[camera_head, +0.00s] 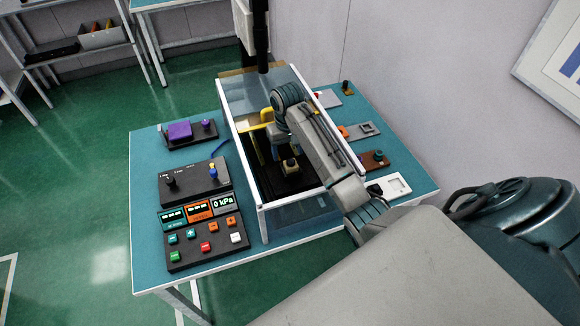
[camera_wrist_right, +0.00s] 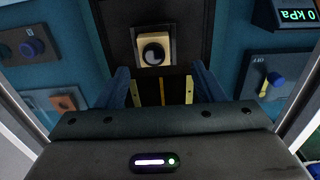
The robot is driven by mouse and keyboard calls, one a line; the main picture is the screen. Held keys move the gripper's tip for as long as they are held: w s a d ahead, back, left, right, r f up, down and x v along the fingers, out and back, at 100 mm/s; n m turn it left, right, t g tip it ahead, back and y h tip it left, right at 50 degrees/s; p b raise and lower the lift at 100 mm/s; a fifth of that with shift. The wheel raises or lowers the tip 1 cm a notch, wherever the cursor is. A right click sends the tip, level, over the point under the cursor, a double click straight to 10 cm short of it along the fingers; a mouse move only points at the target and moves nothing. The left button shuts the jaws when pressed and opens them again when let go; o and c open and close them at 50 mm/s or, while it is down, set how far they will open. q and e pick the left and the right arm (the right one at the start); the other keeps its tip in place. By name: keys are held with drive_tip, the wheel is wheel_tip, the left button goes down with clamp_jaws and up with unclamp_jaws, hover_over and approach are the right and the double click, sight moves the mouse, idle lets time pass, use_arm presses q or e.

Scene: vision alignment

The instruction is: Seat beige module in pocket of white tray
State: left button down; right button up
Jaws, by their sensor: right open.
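The beige module (camera_wrist_right: 153,49), a small block with a dark round lens, sits on a dark surface inside the framed enclosure. In the head view my right arm reaches into the enclosure and partly hides the area there. My left gripper is not in view.
The white-framed enclosure (camera_head: 295,203) surrounds the module with rails and clear panels. A control panel with buttons (camera_head: 205,242) and a black box with knobs (camera_head: 194,182) stand on its left. Several small fixtures, one brown (camera_head: 374,160), line the right side of the teal table (camera_head: 148,250).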

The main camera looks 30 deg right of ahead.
sight(291, 161)
drive_tip(key=shift+s+d+f+p, duration=0.2)
drive_tip(key=shift+s+f+p, duration=0.25)
drive_tip(key=shift+f+p, duration=0.4)
wheel_tip(291, 161, down, 2)
drive_tip(key=shift+s+f+p, duration=0.1)
drive_tip(key=shift+p, duration=0.35)
drive_tip(key=shift+f, duration=0.45)
drive_tip(key=shift+r, duration=0.1)
drive_tip(key=c, duration=0.8)
drive_tip(key=shift+c, duration=1.4)
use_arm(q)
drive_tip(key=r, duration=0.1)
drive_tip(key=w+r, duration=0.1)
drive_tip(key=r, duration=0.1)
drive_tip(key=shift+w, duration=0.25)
